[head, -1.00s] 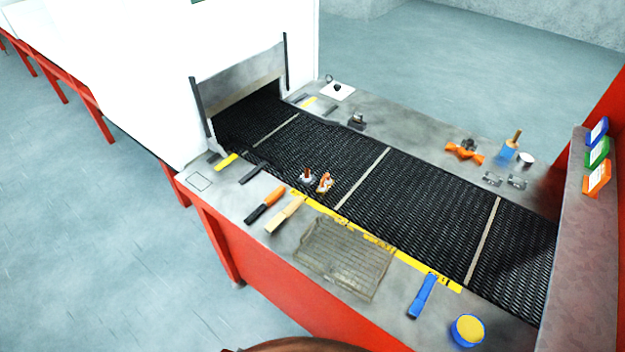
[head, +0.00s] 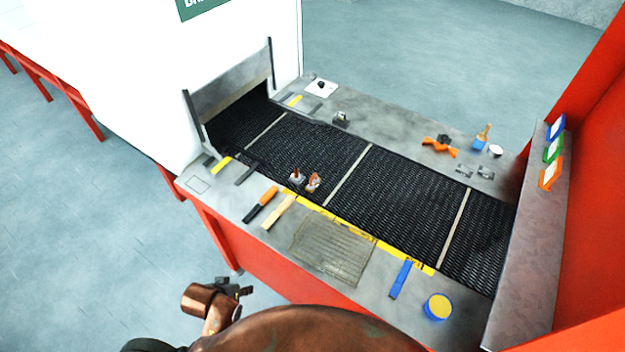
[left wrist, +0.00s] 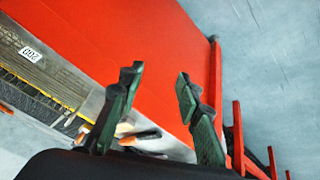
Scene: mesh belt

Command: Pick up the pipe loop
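Two small parts with pale bases and copper-orange tops stand close together on the near side of the black mesh belt (head: 345,205): a left part (head: 297,177) and a right part (head: 313,182). Either may be the pipe loop; they are too small to tell. My left gripper (head: 243,291) is in front of the red near side of the conveyor, well away from both parts. In the left wrist view its two green-and-black fingers (left wrist: 158,80) are apart with nothing between them. My right gripper is not in view.
The near ledge holds an orange-handled tool (head: 262,203), a wooden tool (head: 278,212), a wire rack (head: 333,250), a blue tool (head: 401,279) and a round yellow-topped tin (head: 438,306). An orange item (head: 438,147) lies on the far ledge. The white oven housing (head: 110,80) stands left.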

